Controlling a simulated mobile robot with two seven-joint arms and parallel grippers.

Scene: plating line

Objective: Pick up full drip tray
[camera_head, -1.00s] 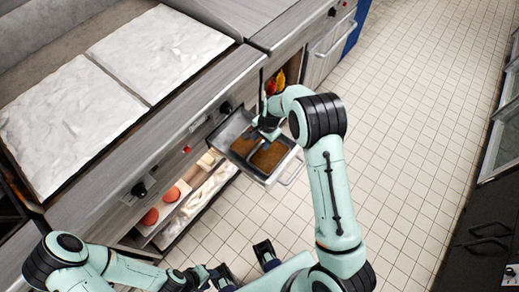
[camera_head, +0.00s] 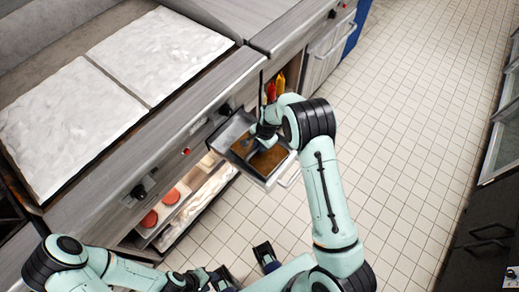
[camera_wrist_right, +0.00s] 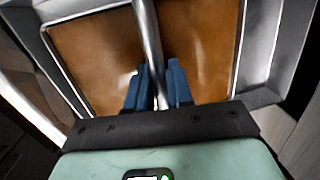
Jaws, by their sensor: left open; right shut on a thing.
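The drip tray (camera_head: 284,164) is a shallow metal tray of brown liquid, sitting in a pulled-out metal drawer (camera_head: 236,126) below the griddle. In the right wrist view the tray's rim (camera_wrist_right: 70,78) frames the brown liquid, and a metal bar handle (camera_wrist_right: 147,35) crosses its middle. My right gripper (camera_head: 254,150) reaches down over the tray. In the wrist view its blue fingers (camera_wrist_right: 158,84) are shut on the bar handle, one on each side. My left gripper (camera_head: 245,266) is open and empty above the floor, near the bottom of the head view.
The griddle (camera_head: 105,78) with two pale, rough slabs is at the left. A lower shelf (camera_head: 184,208) holds red round items and pale items. Red and yellow bottles (camera_head: 276,88) stand in an opening behind my right arm. The tiled floor (camera_head: 420,130) is clear to the right.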

